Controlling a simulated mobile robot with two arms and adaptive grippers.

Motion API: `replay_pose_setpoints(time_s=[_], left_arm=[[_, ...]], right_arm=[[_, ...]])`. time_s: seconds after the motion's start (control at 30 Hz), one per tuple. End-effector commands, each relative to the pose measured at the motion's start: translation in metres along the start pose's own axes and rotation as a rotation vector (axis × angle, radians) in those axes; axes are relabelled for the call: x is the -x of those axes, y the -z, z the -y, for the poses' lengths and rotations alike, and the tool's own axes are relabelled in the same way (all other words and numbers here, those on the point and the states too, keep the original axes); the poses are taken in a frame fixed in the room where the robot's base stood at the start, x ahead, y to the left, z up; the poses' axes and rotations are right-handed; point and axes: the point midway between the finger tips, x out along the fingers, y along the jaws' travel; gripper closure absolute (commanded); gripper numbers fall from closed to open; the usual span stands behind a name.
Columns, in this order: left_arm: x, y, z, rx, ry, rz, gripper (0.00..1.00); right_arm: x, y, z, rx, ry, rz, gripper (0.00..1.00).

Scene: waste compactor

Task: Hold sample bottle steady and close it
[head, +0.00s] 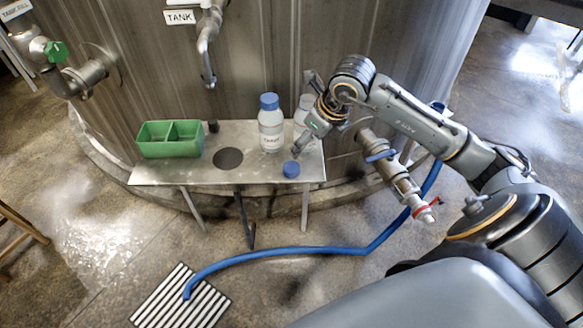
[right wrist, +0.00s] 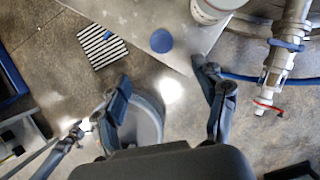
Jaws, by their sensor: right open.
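A sample bottle with a blue cap (head: 270,124) stands upright on the metal shelf (head: 200,172). A second white bottle (head: 306,101) stands to its right, partly hidden by my right gripper (head: 304,116); no blue cap shows on it. Part of a white bottle shows at the top of the right wrist view (right wrist: 212,8). A loose blue cap (head: 291,169) lies near the shelf's front edge; it also shows in the right wrist view (right wrist: 161,41), ahead of the fingers. My right gripper is open with nothing between its fingers. My left gripper is not seen.
A green divided tray (head: 170,139) and a small dark object (head: 213,126) sit on the shelf's left half, near a dark round hole (head: 228,158). A valve pipe (head: 395,175) stands right of the shelf. A blue hose (head: 290,250) runs to a floor grate (head: 165,305).

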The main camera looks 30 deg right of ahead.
Motion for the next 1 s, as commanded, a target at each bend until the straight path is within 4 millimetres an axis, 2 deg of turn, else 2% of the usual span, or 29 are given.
replay_pose_setpoints(time_s=[0.17, 0.4, 0.6, 1.0], left_arm=[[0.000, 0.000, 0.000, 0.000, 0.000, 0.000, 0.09], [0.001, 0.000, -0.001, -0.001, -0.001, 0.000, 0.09], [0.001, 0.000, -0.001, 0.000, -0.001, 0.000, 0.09], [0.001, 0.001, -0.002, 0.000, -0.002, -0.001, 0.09]], right_arm=[[-0.011, 0.000, -0.001, -0.003, -0.006, -0.002, 0.29], [-0.058, 0.001, -0.002, -0.003, -0.007, -0.003, 0.29], [-0.083, 0.000, -0.001, -0.002, -0.005, -0.001, 0.29], [-0.088, 0.000, -0.001, 0.000, -0.004, 0.000, 0.29]])
